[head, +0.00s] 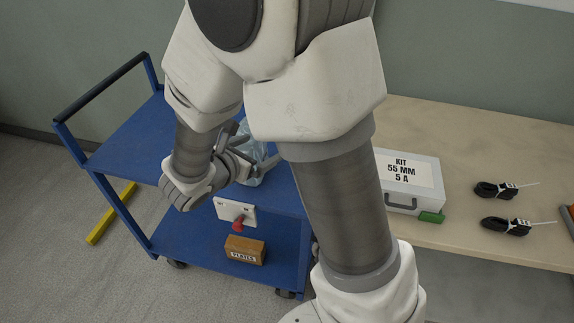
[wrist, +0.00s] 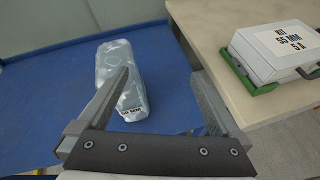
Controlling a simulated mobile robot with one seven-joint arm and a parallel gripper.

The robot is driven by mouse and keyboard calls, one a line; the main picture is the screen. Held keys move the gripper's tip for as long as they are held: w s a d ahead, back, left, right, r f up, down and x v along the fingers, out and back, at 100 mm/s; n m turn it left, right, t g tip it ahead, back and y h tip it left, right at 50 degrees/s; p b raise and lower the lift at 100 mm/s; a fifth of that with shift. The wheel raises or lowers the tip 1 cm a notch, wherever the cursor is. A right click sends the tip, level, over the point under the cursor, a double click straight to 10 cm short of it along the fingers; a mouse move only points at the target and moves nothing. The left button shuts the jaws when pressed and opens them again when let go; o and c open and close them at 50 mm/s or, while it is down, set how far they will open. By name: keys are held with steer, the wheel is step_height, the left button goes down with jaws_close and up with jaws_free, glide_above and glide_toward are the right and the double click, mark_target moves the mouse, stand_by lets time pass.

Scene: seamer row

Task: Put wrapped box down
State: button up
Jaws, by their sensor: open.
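The wrapped box (wrist: 121,60) is a pale block in clear, shiny wrap with a small label low on its near side. It rests on the blue top of the cart (wrist: 45,95). In the head view the wrapped box (head: 251,177) is partly hidden by my gripper (head: 243,146). In the wrist view my gripper (wrist: 160,74) is open with nothing held between its fingers. Its left finger overlaps the box in the picture; I cannot tell whether they touch. The right finger is clear of it.
A pale table (head: 480,135) stands right of the cart, holding a white kit case (head: 410,182) and two black strap-like items (head: 496,189) (head: 506,226). The cart's lower shelf (head: 190,235) holds a brown box labelled PLATES (head: 245,249). The cart top's left part is clear.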

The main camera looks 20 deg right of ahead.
steer(key=s+d+r+m+g+y, duration=0.1)
steer(key=s+d+r+m+g, duration=0.25)
steer(key=s+m, duration=0.25)
steer(key=s+d+r+m+g, duration=0.2)
steer(key=s+d+r+m, duration=0.1)
steer(key=s+d+m, duration=0.3)
steer(key=s+a+r+m+t+y, duration=0.2)
steer(key=s+a+r+m+y, duration=0.3)
steer(key=m, duration=0.7)
steer(key=s+a+y, duration=0.2)
steer(key=s+y, duration=0.1)
steer(key=shift+a+r+m, duration=0.25)
steer(key=shift+m, duration=0.15)
steer(key=shift+s, duration=0.1)
